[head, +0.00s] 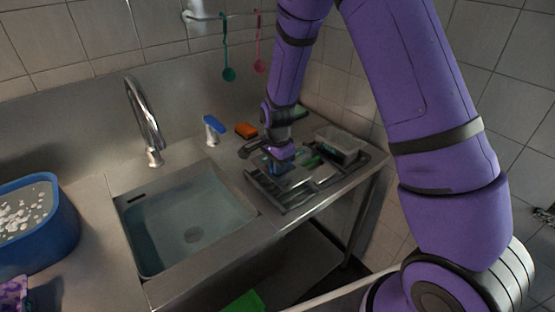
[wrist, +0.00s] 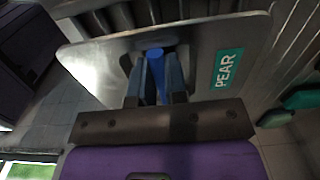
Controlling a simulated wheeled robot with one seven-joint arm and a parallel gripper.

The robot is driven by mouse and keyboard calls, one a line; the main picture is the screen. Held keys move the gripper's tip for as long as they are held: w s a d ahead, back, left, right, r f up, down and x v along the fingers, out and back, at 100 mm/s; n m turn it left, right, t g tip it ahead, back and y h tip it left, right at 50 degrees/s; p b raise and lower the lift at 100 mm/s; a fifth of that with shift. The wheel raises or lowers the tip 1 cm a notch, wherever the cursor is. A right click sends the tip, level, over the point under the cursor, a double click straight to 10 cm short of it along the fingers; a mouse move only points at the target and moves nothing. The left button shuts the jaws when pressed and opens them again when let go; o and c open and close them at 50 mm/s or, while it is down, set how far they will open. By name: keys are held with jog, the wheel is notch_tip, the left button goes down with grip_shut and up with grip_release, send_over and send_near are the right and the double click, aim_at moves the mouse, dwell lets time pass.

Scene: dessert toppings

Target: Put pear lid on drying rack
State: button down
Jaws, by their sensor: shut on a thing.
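The pear lid (wrist: 105,60) is a flat grey metal plate with a green label reading PEAR and a blue handle. It fills the upper middle of the wrist view. My gripper (wrist: 155,72) is shut on the blue handle, with a finger on each side. In the head view my gripper (head: 282,160) is low over the drying rack (head: 283,208), a dark slatted tray on the counter right of the sink. Rack slats show behind the lid in the wrist view. I cannot tell whether the lid touches the rack. My arm and gripper hide part of it.
The sink basin (head: 190,228) lies left of the rack. A grey container (head: 340,146) stands at the rack's back right. An orange sponge (head: 246,130) and a blue-topped brush (head: 213,127) are behind. A blue tub (head: 50,235) is far left. The counter ends just right of the rack.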

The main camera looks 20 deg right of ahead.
jog(key=shift+f, duration=2.2)
jog(key=c, duration=1.1)
grip_release()
jog(key=shift+r, duration=0.1)
